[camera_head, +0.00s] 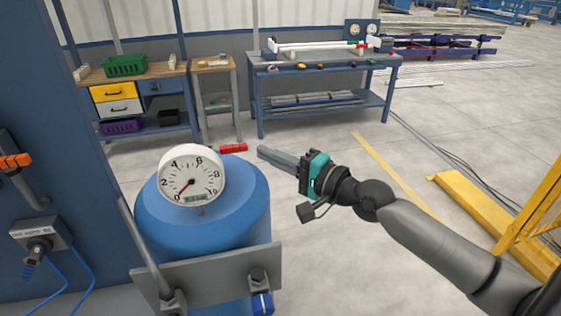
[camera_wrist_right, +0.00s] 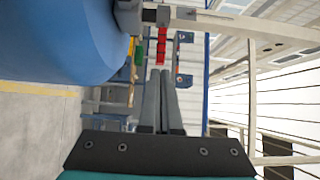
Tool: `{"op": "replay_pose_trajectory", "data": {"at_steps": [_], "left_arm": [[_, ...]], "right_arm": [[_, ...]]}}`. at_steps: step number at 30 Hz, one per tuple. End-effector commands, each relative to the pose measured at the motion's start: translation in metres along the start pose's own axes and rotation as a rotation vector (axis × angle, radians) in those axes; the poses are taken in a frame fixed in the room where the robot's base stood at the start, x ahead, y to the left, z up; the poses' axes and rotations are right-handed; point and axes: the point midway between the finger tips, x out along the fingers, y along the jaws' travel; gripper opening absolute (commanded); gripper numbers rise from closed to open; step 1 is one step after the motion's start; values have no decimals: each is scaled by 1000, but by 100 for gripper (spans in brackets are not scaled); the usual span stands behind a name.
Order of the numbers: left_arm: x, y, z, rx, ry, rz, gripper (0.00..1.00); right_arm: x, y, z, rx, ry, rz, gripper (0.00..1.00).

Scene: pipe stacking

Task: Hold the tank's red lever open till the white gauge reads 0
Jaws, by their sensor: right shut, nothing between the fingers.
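The blue tank (camera_head: 205,225) stands at the lower left in the head view. Its round white gauge (camera_head: 207,172) faces me, and the needle points to about the 0 mark. The red lever (camera_head: 233,148) shows behind and right of the gauge, lying about level. My right gripper (camera_head: 261,152) is shut and empty, its tips a little right of the lever in the picture. In the right wrist view, the shut fingers (camera_wrist_right: 161,73) point toward the red lever (camera_wrist_right: 161,45), and the tank (camera_wrist_right: 60,35) fills the upper left. Contact does not show. My left gripper is out of view.
A blue panel (camera_head: 50,120) with a socket box (camera_head: 42,240) and cables rises at the left. A workbench (camera_head: 320,60) and a shelf with a green crate (camera_head: 124,65) stand behind. A yellow frame (camera_head: 530,215) is at the right. The floor between is clear.

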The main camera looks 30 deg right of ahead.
Motion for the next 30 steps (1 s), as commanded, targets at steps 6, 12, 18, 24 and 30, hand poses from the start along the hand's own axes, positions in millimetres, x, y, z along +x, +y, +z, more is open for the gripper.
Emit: {"op": "replay_pose_trajectory", "data": {"at_steps": [6, 12, 18, 24, 30], "left_arm": [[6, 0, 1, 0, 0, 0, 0], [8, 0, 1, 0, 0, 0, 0], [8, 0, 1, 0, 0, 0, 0], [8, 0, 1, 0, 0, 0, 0], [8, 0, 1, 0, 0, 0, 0]], "right_arm": [[-19, 2, 0, 0, 1, 2, 0], [-26, 0, 0, 0, 0, 1, 0], [-26, 0, 0, 1, 0, 0, 0], [-26, 0, 0, 0, 0, 0, 0], [-26, 2, -1, -2, 4, 2, 0]]}}
